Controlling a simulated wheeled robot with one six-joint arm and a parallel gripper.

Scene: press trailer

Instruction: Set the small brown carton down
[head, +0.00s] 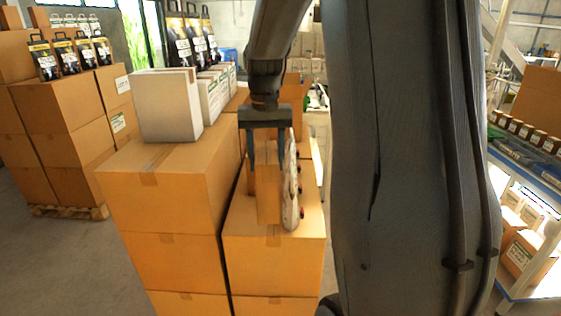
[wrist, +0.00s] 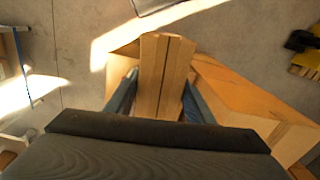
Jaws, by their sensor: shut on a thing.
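The small brown carton (head: 268,190) is a narrow upright box in the head view. My gripper (head: 266,150) points down and is shut on it, with a finger on each side. In the wrist view the carton (wrist: 164,75) shows between the two fingers of my gripper (wrist: 158,98), its seam running lengthwise. The carton is over the top of the right stack of large brown boxes (head: 275,262). I cannot tell whether its bottom touches that top.
A white object with red parts (head: 291,185) stands right beside the carton. A white box (head: 167,105) sits on the left stack (head: 165,195). More boxes on a pallet (head: 68,211) stand at far left. A shelf (head: 530,165) is at right.

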